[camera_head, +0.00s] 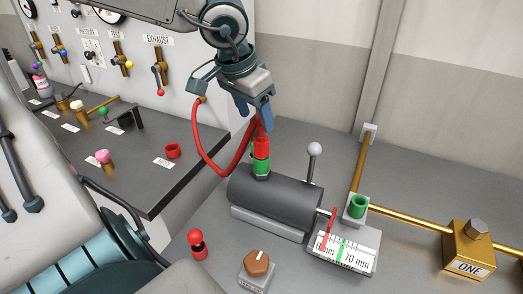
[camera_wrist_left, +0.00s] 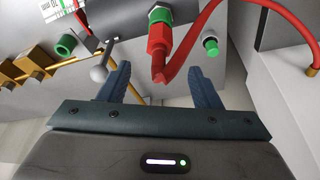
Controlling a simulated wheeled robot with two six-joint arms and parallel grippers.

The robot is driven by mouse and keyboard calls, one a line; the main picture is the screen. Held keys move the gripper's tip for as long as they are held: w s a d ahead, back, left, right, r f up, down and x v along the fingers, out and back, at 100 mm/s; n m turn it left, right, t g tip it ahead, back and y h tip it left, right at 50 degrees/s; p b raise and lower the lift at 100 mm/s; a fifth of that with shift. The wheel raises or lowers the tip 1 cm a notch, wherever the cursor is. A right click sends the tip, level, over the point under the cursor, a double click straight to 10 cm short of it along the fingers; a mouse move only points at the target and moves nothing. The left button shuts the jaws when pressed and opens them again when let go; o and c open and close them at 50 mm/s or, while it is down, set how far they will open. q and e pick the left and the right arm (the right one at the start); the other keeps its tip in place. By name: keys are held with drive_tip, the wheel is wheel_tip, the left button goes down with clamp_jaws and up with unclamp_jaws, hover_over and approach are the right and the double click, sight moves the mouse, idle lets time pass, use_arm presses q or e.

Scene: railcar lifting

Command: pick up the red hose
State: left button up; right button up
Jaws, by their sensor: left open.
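The red hose (camera_head: 196,140) hangs in a loop from the wall panel to a red connector (camera_head: 261,147). The connector stands upright on a green fitting (camera_head: 262,167) on the dark cylinder (camera_head: 275,200). My left gripper (camera_head: 254,115) is open, just above the connector, its blue fingers pointing down. In the left wrist view the red connector (camera_wrist_left: 159,42) shows between and beyond the two open fingertips (camera_wrist_left: 158,70), with the hose (camera_wrist_left: 186,45) bending off to the right. Whether a finger touches the hose cannot be told. My right gripper is not in view.
A ball-topped lever (camera_head: 314,150) rises from the cylinder, right of the gripper. A millimetre gauge (camera_head: 345,250), brass pipe (camera_head: 410,217) and block ONE (camera_head: 468,250) lie to the right. A red-topped knob (camera_head: 196,243) and brown dial (camera_head: 257,262) stand in front.

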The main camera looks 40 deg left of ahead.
sight(262, 139)
use_arm(q)
drive_tip(key=shift+x, duration=4.3)
drive_tip(key=shift+s+d, duration=0.1)
drive_tip(key=shift+d, duration=0.05)
drive_tip(key=c, duration=1.2)
